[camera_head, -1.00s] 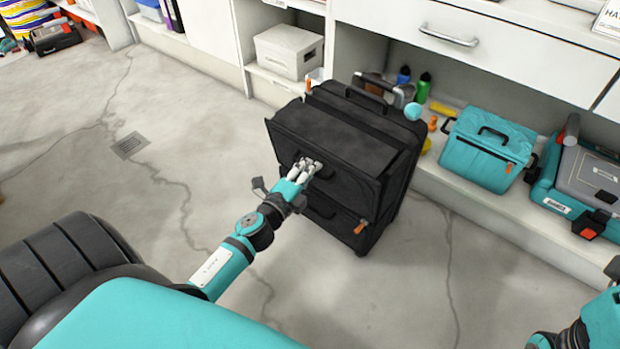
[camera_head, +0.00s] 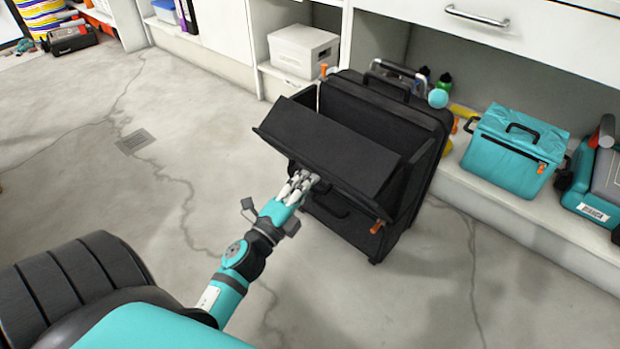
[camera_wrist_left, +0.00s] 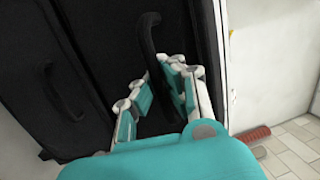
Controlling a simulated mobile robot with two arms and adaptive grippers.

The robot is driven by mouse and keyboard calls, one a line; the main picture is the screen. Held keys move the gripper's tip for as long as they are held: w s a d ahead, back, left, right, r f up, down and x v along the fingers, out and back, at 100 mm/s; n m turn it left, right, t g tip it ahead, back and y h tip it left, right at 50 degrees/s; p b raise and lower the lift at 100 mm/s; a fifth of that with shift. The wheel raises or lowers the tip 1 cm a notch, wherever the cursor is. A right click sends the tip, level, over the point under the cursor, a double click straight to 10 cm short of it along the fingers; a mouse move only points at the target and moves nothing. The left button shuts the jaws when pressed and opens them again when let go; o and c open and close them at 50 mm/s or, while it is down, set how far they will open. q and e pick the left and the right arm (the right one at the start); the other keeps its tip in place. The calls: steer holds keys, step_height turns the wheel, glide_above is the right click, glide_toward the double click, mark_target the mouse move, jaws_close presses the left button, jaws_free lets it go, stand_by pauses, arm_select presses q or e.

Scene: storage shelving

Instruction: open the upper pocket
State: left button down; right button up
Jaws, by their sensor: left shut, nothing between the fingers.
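A black suitcase (camera_head: 408,110) stands upright on the floor in front of the shelving. Its upper pocket (camera_head: 330,150) is tilted outward at the top, leaving a gap between its panel and the suitcase body. My left gripper (camera_head: 298,187) is shut with nothing held, at the lower front of the upper pocket. In the left wrist view, the fingers (camera_wrist_left: 165,100) are beside a curved black handle (camera_wrist_left: 150,45); whether they touch it I cannot tell. The lower pocket (camera_head: 345,222) looks closed, with an orange tag beside it. My right gripper is not in view.
A teal bag (camera_head: 515,150) and a teal case (camera_head: 597,185) sit on the low shelf at right. A white box (camera_head: 303,50) is on the shelf behind.

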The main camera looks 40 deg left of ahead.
arm_select(q)
steer(key=shift+s+f, duration=0.1)
steer(key=shift+s, duration=0.1)
stand_by(0.4)
steer(key=c, duration=1.6)
jaws_free()
steer(key=shift+c, duration=0.2)
steer(key=shift+s, duration=0.2)
steer(key=s+f, duration=0.2)
steer(key=s, duration=0.9)
steer(key=shift+s+d, duration=0.2)
steer(key=shift+s, duration=0.05)
